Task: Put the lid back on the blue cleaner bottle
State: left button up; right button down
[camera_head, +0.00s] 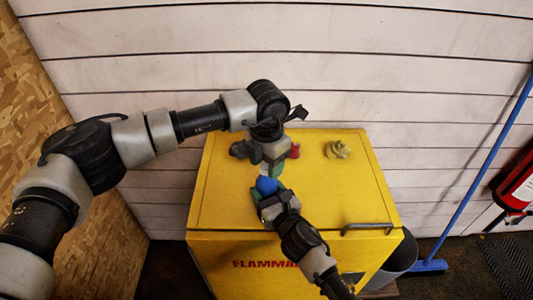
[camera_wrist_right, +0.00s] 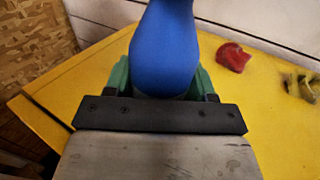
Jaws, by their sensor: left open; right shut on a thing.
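The blue cleaner bottle (camera_head: 266,185) stands over the top of the yellow cabinet. Its rounded blue body (camera_wrist_right: 165,48) fills the upper middle of the right wrist view, where its top is cut off. My right gripper (camera_head: 268,194) is shut on the bottle, with a green finger on each side of it (camera_wrist_right: 160,80). My left gripper (camera_head: 268,167) is open just above the bottle, pointing down. A small pale patch shows between the two; I cannot tell whether it is the lid, the bottle's neck or a fingertip. The lid cannot be made out clearly.
The yellow cabinet (camera_head: 225,205) has a handle (camera_head: 367,228) at its front right. On it lie a red lump (camera_head: 294,151) and a yellowish crumpled thing (camera_head: 337,149). A blue broom (camera_head: 470,175) leans at the far right.

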pick_arm(q)
jog(key=c, duration=0.9)
jog(key=o, duration=1.1)
jog(key=shift+c, duration=0.2)
notch_tip(320, 180, up, 12)
pick_arm(e)
jog(key=shift+c, duration=1.4)
grip_release()
